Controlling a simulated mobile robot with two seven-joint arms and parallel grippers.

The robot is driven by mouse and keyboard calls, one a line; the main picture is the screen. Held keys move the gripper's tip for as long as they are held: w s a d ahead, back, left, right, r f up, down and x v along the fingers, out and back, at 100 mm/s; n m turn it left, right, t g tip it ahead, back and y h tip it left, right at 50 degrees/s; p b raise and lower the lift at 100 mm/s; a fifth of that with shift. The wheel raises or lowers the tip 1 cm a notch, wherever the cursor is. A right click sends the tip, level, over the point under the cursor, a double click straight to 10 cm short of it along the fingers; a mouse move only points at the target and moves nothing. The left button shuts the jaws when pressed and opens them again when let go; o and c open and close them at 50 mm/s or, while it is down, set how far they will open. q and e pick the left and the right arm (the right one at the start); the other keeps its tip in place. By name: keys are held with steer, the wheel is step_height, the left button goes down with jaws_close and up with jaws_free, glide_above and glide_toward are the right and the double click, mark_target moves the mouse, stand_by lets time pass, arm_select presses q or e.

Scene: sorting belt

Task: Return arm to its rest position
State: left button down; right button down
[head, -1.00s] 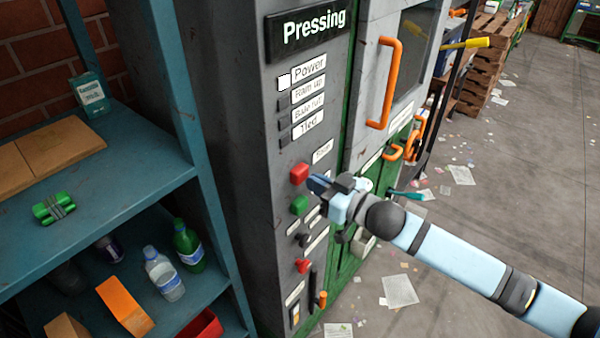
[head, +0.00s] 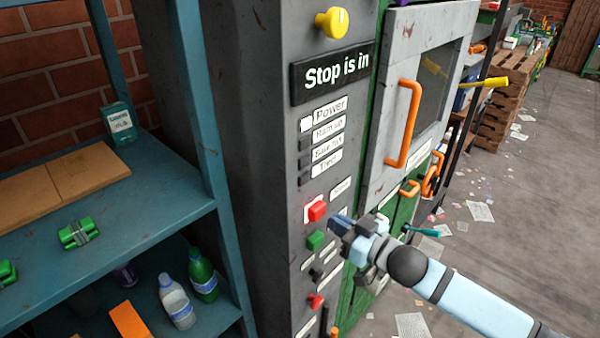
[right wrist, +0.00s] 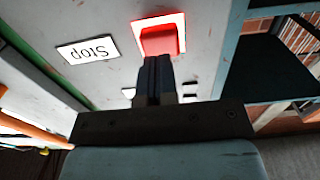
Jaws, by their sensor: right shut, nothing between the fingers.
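My right gripper (head: 343,225) is shut and empty in front of the grey machine panel. It is just right of the red stop button (head: 317,211) and the green button (head: 315,240) in the head view. In the right wrist view the shut fingers (right wrist: 158,75) overlap the lower edge of the red button (right wrist: 160,40) beside the "Stop" label (right wrist: 88,49); I cannot tell there whether they touch it. The machine's display (head: 335,73) reads "Stop is in". My left gripper is not in view.
A blue shelf (head: 165,200) stands close on the left with a carton (head: 119,124), green bundles (head: 75,233) and bottles (head: 203,274). An orange door handle (head: 405,122) sticks out from the machine. The floor (head: 530,220) to the right is open, with scattered papers.

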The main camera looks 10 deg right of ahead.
steer(key=s+d+f+m+g+h, duration=0.3)
steer(key=s+f+h, duration=0.4)
steer(key=s+f, duration=1.8)
steer(key=shift+d+f+m+h, duration=0.15)
steer(key=shift+f+m+h, duration=0.35)
steer(key=shift+m, duration=0.3)
steer(key=shift+w, duration=0.1)
stand_by(0.4)
